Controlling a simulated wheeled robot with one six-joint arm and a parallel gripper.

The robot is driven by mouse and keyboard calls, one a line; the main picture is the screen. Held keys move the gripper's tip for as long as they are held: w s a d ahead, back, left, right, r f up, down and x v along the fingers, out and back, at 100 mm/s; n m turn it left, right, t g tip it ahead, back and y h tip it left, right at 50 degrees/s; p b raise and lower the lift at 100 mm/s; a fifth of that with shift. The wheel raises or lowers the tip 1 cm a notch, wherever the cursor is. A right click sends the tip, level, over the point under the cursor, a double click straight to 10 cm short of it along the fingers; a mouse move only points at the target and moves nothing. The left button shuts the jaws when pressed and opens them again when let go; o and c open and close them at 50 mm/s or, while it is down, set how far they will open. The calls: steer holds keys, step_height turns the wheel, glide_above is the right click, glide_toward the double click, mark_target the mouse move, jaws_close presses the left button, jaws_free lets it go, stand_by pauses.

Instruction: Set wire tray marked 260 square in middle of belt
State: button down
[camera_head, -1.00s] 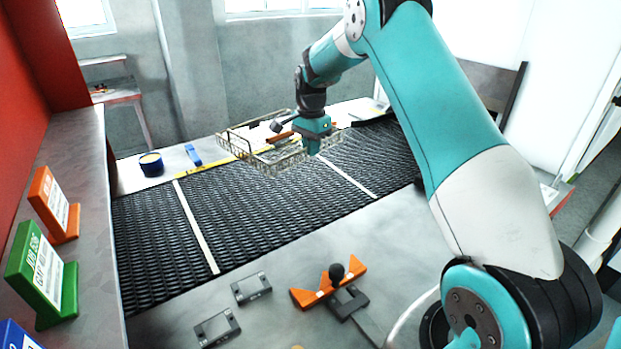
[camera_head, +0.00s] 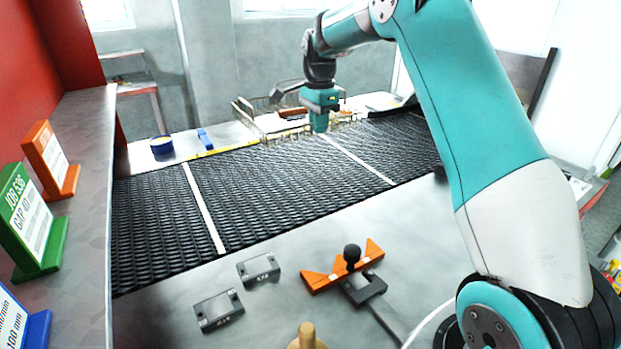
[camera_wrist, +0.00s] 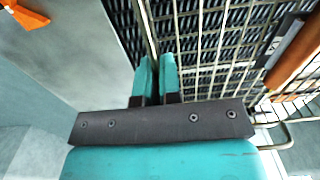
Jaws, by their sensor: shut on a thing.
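The wire tray (camera_head: 262,127) hangs over the far side of the black mesh belt (camera_head: 265,190), near the belt's back edge. My gripper (camera_head: 320,124) is at the tray's near side. In the wrist view my gripper (camera_wrist: 156,80) has its two teal fingers close together on the tray's near wire wall; the wire tray (camera_wrist: 215,45) spreads to the right of them. A brown bar (camera_wrist: 296,55) crosses the tray on its right side. I cannot read a 260 mark on the tray. My gripper hides part of the tray in the head view.
Two white strips (camera_head: 204,208) cross the belt. In front lie an orange angled piece with a black knob (camera_head: 343,270) and two dark blocks (camera_head: 218,310). Sign stands (camera_head: 33,220) line the left shelf. A blue roll (camera_head: 161,145) stands behind the belt.

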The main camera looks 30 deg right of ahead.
mark_target(318, 190)
step_height(318, 190, down, 16)
steer(key=p, duration=0.3)
steer(key=shift+w, duration=0.1)
steer(key=c, duration=1.7)
jaws_free()
steer(key=shift+f, duration=0.2)
steer(key=shift+c, duration=0.2)
steer(key=o, duration=0.4)
steer(key=shift+o, duration=0.2)
